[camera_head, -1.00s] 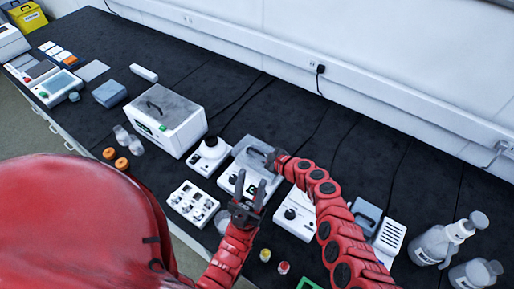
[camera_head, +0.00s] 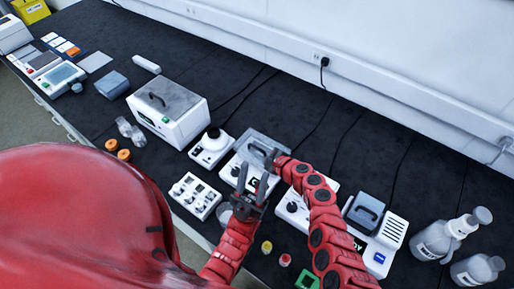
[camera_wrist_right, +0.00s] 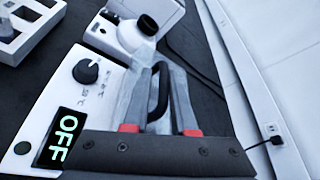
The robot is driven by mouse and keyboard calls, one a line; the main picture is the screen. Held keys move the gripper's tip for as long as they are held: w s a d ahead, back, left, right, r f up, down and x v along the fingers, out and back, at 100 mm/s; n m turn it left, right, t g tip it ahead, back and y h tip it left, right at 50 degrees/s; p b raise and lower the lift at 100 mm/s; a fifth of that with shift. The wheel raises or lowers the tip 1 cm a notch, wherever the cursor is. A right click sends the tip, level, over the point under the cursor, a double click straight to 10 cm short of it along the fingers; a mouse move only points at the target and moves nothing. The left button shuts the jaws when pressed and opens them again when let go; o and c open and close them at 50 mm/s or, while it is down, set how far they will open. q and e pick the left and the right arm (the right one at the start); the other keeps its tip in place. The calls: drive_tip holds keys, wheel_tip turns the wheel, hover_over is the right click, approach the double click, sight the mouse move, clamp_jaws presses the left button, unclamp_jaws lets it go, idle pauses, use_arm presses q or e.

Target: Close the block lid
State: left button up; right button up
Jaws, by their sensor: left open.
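A grey lid (camera_head: 267,143) with a dark handle lies at the back of a white block unit (camera_head: 229,172); its exact tilt is unclear. In the right wrist view, the unit shows a black knob (camera_wrist_right: 86,71) and a display (camera_wrist_right: 61,137) reading OFF. My right gripper (camera_head: 272,159) is at the lid's handle. In the wrist view, its red-padded fingertips (camera_wrist_right: 159,129) are apart, with the black handle (camera_wrist_right: 158,91) between and beyond them. Contact cannot be told. My left gripper (camera_head: 254,181) is open and empty, in front of the unit.
Right of the unit stand another white knobbed device (camera_head: 291,206) and a device with a grey handled lid (camera_head: 365,210). A white box (camera_head: 168,112) and a small round-topped device (camera_head: 211,146) stand to the left. Bottles (camera_head: 434,241) are at the right.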

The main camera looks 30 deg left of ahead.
drive_tip(key=shift+w+r, duration=0.1)
drive_tip(key=shift+d+r+p, duration=0.35)
drive_tip(key=p+v, duration=0.1)
drive_tip(key=v, duration=0.3)
drive_tip(key=shift+s+d, duration=0.25)
drive_tip(key=shift+d, duration=0.05)
drive_tip(key=b+v, duration=0.3)
drive_tip(key=v, duration=0.8)
drive_tip(key=shift+s+d, duration=0.25)
drive_tip(key=shift+d, duration=0.2)
drive_tip(key=shift+f, duration=0.2)
